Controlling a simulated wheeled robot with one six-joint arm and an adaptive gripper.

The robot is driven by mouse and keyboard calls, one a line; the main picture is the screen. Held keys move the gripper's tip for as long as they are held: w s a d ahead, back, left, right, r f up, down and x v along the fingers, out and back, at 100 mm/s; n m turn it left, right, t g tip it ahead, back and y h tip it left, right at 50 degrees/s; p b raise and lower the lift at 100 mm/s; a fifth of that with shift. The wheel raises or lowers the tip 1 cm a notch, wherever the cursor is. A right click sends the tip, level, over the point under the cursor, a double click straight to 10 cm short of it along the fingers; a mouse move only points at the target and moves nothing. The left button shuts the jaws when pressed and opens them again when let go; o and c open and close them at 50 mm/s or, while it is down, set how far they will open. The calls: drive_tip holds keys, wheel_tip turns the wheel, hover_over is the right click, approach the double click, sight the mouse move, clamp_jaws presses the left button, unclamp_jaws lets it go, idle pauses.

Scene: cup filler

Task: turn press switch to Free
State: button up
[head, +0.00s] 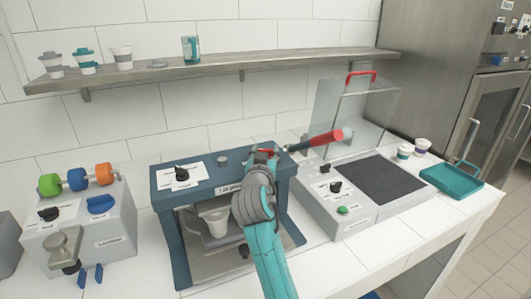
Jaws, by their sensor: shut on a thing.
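A blue press-like machine (160,200) stands in the middle of the counter. A black rotary knob (182,173) sits on a white label at its top left, and the label's words are too small to read. My gripper (264,152) is over the machine's top right, away from this knob. It is shut on a small red part, mostly hidden by the fingers. A lever-like bar with a red handle (322,138) points right from beside the gripper. I cannot tell whether it joins the red part. A white cup (214,221) is inside the machine, partly behind my arm.
A grey machine with black knobs (336,187), a green button (342,209) and a raised clear lid (345,105) stands right. Another grey machine (105,225) stands left. A teal tray (452,181) and small cups (404,151) are far right. A shelf (210,66) runs behind.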

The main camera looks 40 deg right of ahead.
drive_tip(key=o, duration=1.2)
drive_tip(key=shift+c, duration=0.2)
drive_tip(key=shift+a, duration=0.1)
drive_tip(key=v, duration=1.2)
drive_tip(key=shift+w, duration=0.1)
